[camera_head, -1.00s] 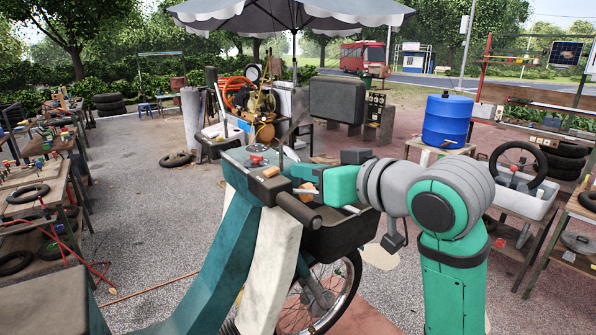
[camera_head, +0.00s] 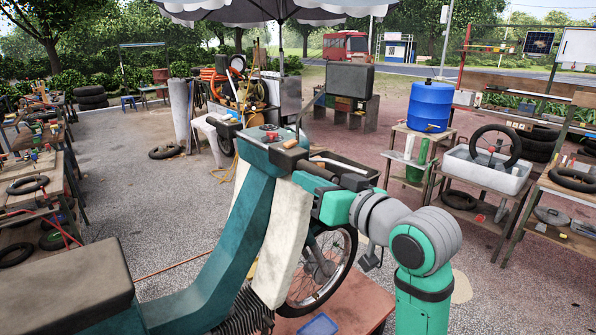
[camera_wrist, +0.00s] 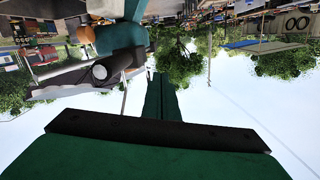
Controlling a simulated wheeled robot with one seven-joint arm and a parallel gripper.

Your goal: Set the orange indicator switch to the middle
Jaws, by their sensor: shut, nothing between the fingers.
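The orange indicator switch appears as a small orange piece (camera_head: 290,143) on the dark housing (camera_head: 288,156) at the inner end of the motorbike's handlebar grip (camera_head: 320,171). It is too small to tell its position. My gripper (camera_head: 316,190) is just below the handlebar grip in the head view, to the lower right of the switch and apart from it. In the wrist view, which is upside down, its two green fingers (camera_wrist: 161,76) are together with nothing between them. The grip (camera_wrist: 112,68) shows to their left there; I cannot make out the switch.
The teal motorbike (camera_head: 235,225) stands on a reddish platform (camera_head: 350,305) with a blue tray (camera_head: 318,325). Its dark front basket (camera_head: 350,165) is close to my gripper. A blue drum (camera_head: 430,107) and a white basin (camera_head: 485,170) stand to the right.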

